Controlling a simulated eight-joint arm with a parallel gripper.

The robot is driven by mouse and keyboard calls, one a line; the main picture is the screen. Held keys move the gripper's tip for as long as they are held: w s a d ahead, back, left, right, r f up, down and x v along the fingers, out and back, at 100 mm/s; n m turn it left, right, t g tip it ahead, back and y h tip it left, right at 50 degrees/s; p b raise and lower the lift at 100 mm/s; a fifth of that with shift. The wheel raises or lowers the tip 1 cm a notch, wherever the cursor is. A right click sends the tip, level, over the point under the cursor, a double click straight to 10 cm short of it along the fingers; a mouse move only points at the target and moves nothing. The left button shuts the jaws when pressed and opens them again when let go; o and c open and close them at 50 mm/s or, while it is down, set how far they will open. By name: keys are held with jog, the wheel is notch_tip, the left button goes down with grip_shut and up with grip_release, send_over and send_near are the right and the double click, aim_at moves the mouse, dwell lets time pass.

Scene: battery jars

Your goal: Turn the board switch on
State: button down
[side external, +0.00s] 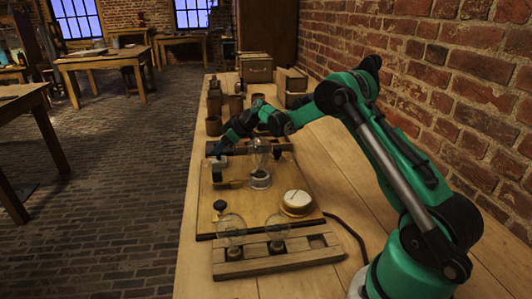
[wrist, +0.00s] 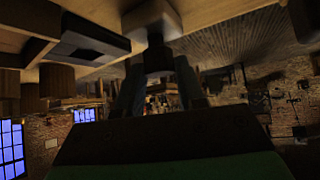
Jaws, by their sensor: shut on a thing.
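The wooden board (side external: 205,222) lies on the bench and carries electrical parts. My gripper (side external: 218,149) is low over the board's far left corner. In the wrist view my gripper (wrist: 155,82) has its two fingers on either side of a dark piece (wrist: 155,55), which looks like the handle of the board switch. The fingers are shut on it. It joins a paler block above it in that upside-down view. In the side view the fingers and dark parts merge, so the switch's exact position cannot be told.
A glass bulb (side external: 260,165) stands upright mid-board, close to my arm. A round dial (side external: 297,202) and a black knob (side external: 220,205) sit nearer. A wooden rack (side external: 280,262) with two clear bulbs is in front. Brown jars (side external: 214,104) and boxes stand behind; a brick wall is right.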

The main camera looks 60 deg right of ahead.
jog(key=shift+m+h, duration=0.3)
jog(key=c, duration=0.5)
grip_release()
jog(key=shift+c, duration=0.2)
